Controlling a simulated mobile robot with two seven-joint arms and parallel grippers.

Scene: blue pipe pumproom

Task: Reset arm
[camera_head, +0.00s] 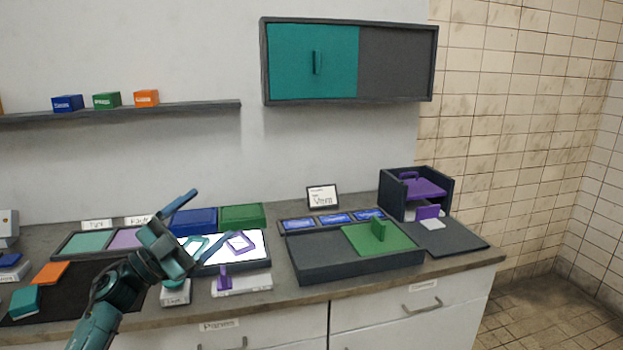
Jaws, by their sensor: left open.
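My left arm comes in from the bottom left. Its teal and dark left gripper (190,228) is raised over the left half of the counter, in front of the trays. Its fingers are spread apart with nothing seen between them. It hides part of the blue box (193,222) and of the white lit panel (255,243) behind it. My right gripper is not in view.
The counter (330,290) holds a dark tray with a green handled lid (378,238), a dark open box (447,190) with purple parts, and a green box (243,216). A wall cabinet (398,62) and a shelf (200,107) with small boxes hang above.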

